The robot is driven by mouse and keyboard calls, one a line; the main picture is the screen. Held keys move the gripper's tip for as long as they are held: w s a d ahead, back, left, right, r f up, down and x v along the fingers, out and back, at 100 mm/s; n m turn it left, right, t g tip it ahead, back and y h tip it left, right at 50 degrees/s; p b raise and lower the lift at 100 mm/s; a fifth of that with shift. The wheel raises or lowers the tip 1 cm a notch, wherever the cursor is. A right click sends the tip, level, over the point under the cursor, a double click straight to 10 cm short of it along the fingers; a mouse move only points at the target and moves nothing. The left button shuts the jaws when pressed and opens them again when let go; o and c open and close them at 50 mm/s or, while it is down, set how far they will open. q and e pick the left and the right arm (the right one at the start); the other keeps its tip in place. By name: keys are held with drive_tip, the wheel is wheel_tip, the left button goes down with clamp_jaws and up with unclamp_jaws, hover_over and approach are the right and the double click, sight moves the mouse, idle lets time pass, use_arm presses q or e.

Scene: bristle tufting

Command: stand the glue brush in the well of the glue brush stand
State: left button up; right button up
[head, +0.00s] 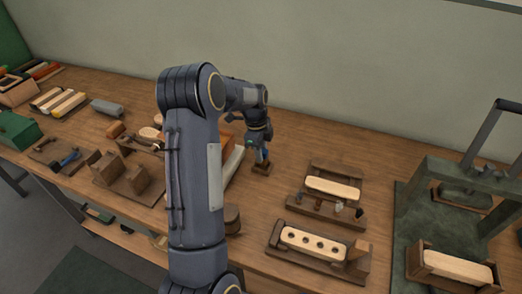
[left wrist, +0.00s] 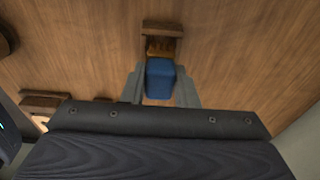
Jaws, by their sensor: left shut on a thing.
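My left gripper (head: 259,144) is shut on the glue brush by its blue handle (left wrist: 160,80), which sits between the two fingers in the left wrist view. In the head view a little blue of the brush (head: 263,155) shows below the gripper. The glue brush stand (head: 261,168) is a small dark brown block on the bench right under it; it also shows beyond the handle in the left wrist view (left wrist: 162,28). An amber-brown part of the brush (left wrist: 160,48) overlaps the stand in that view. Whether its lower end is inside the well is hidden. My right gripper is not in view.
To the right are a wooden rack with a pale brush block (head: 332,188), a drilled block in a holder (head: 313,243) and a green press (head: 432,215). Wooden blocks and tools (head: 125,176) crowd the left. Bare bench lies behind the stand.

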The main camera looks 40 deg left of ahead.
use_arm(q)
drive_tip(key=shift+f+b, duration=0.65)
drive_tip(key=shift+f, duration=0.4)
drive_tip(key=shift+f, duration=0.25)
drive_tip(key=o, duration=1.4)
drive_tip(key=shift+r, duration=0.1)
drive_tip(key=shift+r+p, duration=2.1)
drive_tip(key=shift+r, duration=1.25)
drive_tip(key=shift+r, duration=0.1)
